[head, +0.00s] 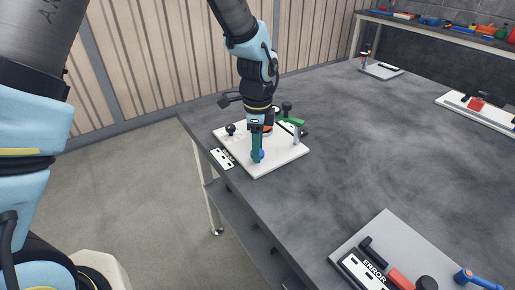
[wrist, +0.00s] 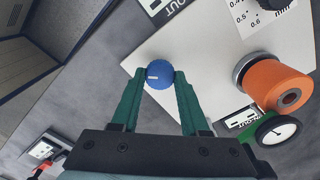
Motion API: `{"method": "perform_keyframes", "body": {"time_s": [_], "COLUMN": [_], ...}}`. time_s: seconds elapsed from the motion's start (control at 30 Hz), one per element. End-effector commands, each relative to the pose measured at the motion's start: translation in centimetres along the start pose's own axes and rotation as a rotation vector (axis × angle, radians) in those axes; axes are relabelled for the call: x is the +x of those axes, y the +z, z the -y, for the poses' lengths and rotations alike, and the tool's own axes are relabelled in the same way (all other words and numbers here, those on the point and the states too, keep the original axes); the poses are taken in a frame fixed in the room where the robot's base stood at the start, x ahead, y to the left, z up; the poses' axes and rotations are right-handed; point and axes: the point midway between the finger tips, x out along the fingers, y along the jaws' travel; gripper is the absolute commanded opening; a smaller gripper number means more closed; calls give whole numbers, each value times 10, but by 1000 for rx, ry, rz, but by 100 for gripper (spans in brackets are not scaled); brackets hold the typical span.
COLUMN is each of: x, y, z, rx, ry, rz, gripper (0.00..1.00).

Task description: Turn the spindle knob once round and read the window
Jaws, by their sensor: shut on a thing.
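A round blue knob (wrist: 159,75) with a short white mark on its top stands on the white board (head: 262,170). My gripper (wrist: 160,78) is shut on the knob, one green fingertip on each side. In the head view the arm reaches down to the board and a little of the blue knob (head: 261,156) shows beside the fingers. The white mark points to the left in the wrist view. I cannot tell which part is the window.
An orange roller (wrist: 272,82) and a round white dial (wrist: 278,130) are right of the knob in the wrist view. A black knob (head: 230,129) and a green part (head: 290,120) share the board. A grey board (head: 385,240) marked ERROR lies at the front. The mid-table is clear.

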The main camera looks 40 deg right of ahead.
Motion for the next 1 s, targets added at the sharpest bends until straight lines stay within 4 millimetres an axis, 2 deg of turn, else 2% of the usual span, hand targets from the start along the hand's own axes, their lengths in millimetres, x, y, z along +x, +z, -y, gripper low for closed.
{"method": "perform_keyframes", "body": {"time_s": [1.0], "x": [0], "y": [0], "z": [0], "rx": [-964], "ry": [-1], "rz": [1], "gripper": [0]}}
